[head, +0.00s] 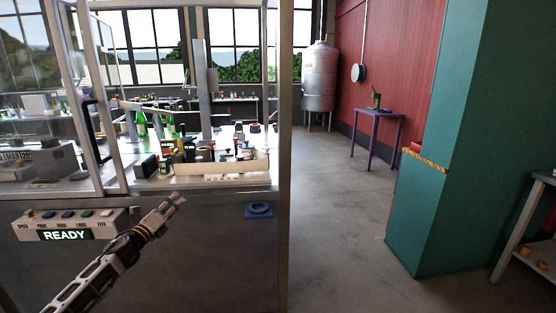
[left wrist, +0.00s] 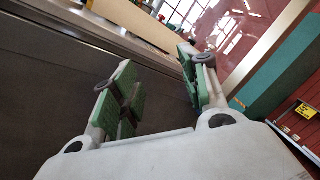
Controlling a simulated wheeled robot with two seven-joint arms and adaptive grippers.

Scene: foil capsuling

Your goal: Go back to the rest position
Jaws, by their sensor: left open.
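My left gripper (head: 174,204) reaches up from the lower left of the head view, in front of the grey machine panel and below the glass enclosure's ledge. In the left wrist view its two green-padded fingers (left wrist: 158,88) stand apart with nothing between them. It touches no object that I can see. My right gripper is in neither view.
A control box (head: 68,226) with a green READY display sits left of my left gripper. A blue fitting (head: 259,210) is on the panel. Bottles and a shallow tray (head: 222,172) stand behind the glass. A teal pillar (head: 440,150) stands right; the floor (head: 335,220) between is clear.

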